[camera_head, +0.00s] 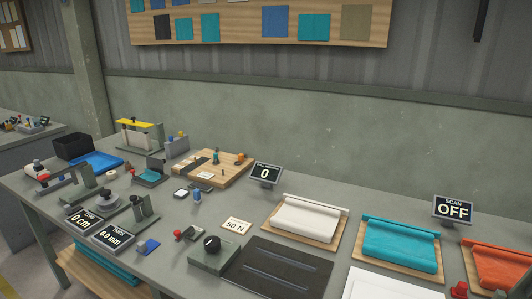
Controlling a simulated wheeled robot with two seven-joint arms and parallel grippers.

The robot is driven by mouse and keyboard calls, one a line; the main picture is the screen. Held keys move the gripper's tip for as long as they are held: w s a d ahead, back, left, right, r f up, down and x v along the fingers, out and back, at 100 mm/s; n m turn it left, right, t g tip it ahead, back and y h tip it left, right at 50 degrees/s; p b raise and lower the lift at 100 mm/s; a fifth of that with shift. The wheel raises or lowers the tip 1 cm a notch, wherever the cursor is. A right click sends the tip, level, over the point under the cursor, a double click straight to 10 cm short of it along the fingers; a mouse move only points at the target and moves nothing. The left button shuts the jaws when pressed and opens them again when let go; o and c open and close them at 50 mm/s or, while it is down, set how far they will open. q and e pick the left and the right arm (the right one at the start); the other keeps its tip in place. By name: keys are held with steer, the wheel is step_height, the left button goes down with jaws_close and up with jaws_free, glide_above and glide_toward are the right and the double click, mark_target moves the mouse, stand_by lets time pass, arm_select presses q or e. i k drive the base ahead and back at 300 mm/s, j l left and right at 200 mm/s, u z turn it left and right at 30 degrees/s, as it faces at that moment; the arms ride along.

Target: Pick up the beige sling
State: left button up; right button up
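The beige sling (310,216) looks pale off-white and lies folded, with a rod-like rolled edge along its back. It rests on a wooden board (284,233) on the workbench, right of the middle of the head view. Nothing touches it from above. Neither of my grippers shows in this view.
A teal sling (400,246) and an orange sling (502,267) lie on boards to the right. A dark grooved plate (275,267) lies in front of the beige sling. A "0" display (265,173) stands behind left, an "OFF" display (454,209) at right. Fixtures crowd the left.

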mark_target(318, 223)
steer(key=i+j, duration=0.65)
steer(key=j, duration=0.25)
steer(key=i+j, duration=0.35)
steer(key=j, duration=0.1)
